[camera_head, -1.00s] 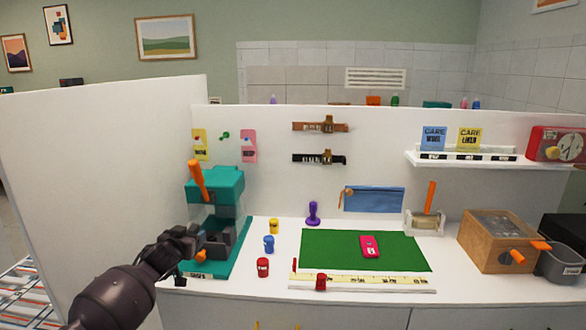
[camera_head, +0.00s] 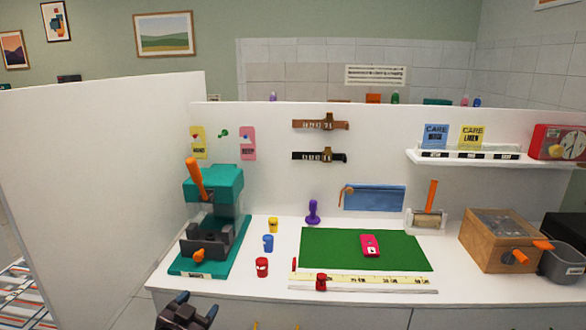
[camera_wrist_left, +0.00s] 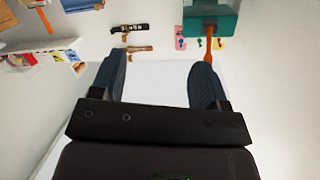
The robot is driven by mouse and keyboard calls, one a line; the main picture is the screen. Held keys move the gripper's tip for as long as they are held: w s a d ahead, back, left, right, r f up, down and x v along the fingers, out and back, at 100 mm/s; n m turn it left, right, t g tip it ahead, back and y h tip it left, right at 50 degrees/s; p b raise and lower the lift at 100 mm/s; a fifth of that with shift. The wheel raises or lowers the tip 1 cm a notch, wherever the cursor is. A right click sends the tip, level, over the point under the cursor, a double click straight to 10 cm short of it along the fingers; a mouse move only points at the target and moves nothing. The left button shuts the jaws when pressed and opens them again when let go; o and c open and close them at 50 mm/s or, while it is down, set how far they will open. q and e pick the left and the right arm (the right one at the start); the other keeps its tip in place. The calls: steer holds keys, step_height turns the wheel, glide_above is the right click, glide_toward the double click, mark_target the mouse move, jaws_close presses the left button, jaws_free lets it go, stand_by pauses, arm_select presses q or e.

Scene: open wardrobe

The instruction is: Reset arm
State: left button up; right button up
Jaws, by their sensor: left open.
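My left gripper (camera_head: 196,306) is at the bottom edge of the head view, below and in front of the counter's front edge. In the left wrist view its two dark fingers (camera_wrist_left: 161,72) stand wide apart with nothing between them. The gripper is clear of the teal press (camera_head: 214,192) with the orange lever, which stands at the left end of the counter. Most of my left arm is out of the head view. My right arm and gripper do not show.
The white counter (camera_head: 460,288) holds a green mat (camera_head: 330,245) with a pink card, yellow (camera_head: 273,225), blue (camera_head: 268,243) and red (camera_head: 262,267) small containers, a purple stamp (camera_head: 313,212) and a wooden box (camera_head: 490,245). A white partition (camera_head: 100,170) stands at left.

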arm_select(q)
steer(key=s+a+f+n+g+y, duration=0.1)
steer(key=s+a+f, duration=0.1)
steer(key=s+f, duration=0.3)
steer(key=s+a+f+n+g+y, duration=0.1)
steer(key=s+f, duration=0.4)
steer(key=s, duration=0.9)
steer(key=s+a+f+n+g+y, duration=0.1)
steer(key=s+a+f+n+g, duration=0.1)
steer(key=s+f, duration=0.4)
steer(key=s, duration=0.3)
steer(key=shift+s+a+n+y, duration=0.3)
steer(key=shift+s+a+n, duration=0.1)
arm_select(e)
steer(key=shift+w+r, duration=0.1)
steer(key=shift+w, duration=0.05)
